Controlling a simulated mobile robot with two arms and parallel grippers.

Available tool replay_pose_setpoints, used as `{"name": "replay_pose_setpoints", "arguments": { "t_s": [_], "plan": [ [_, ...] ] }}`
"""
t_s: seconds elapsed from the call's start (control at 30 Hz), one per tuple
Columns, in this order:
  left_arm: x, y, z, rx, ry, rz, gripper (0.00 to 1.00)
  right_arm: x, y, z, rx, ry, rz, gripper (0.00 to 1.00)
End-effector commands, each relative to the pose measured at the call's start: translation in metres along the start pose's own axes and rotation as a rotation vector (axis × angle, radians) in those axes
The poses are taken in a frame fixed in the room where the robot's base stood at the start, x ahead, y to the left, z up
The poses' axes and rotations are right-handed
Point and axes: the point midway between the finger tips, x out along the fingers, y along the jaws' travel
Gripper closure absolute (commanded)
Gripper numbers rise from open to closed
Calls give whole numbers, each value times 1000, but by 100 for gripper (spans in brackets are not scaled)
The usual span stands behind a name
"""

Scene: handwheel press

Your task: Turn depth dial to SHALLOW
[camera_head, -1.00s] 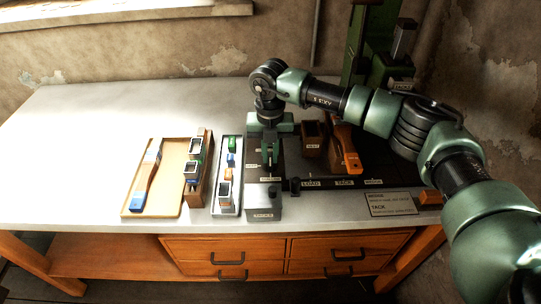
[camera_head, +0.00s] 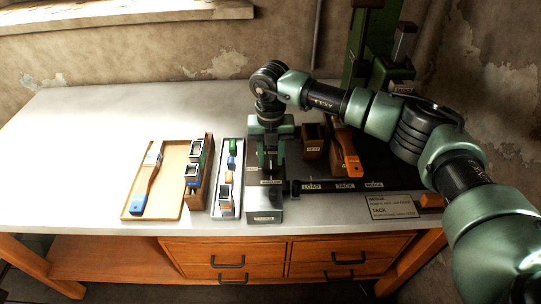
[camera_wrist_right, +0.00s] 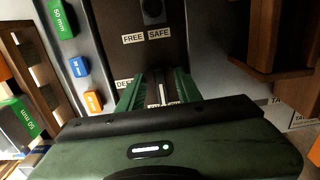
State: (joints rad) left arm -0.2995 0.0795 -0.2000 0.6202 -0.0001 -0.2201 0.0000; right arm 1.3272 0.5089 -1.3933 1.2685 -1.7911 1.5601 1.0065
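The depth dial (camera_wrist_right: 159,92) shows only as a narrow grey piece between my right gripper's green fingers in the right wrist view. A partly covered label starting "DE" (camera_wrist_right: 124,83) lies left of the fingers; the dial's other labels are hidden or unreadable. My right gripper (camera_wrist_right: 158,88) is pointed down over the dark panel (camera_wrist_right: 190,48), its fingers apart on either side of the dial. I cannot tell whether they touch it. In the head view the right gripper (camera_head: 268,158) is over the narrow dark fixture (camera_head: 264,201). My left gripper is not in view.
A grey tray (camera_head: 227,212) with coloured blocks and a wooden rack (camera_head: 198,203) stand just left of the fixture. A wooden tray (camera_head: 172,211) holds a blue-ended tool. A small brown box (camera_head: 313,149) and an orange-ended lever (camera_head: 352,163) are on the right. The table's left is clear.

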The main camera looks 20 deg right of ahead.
Motion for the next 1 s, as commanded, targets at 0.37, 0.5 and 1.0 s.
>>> {"name": "replay_pose_setpoints", "arguments": {
  "t_s": [0.37,0.5,1.0],
  "plan": [
    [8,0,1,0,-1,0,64,-54,1,1,-1,-4,3,65],
    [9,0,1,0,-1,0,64,-70,0,1,-1,-4,2,65],
    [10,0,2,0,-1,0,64,-78,0,0,-1,-1,1,65]
  ]
}}
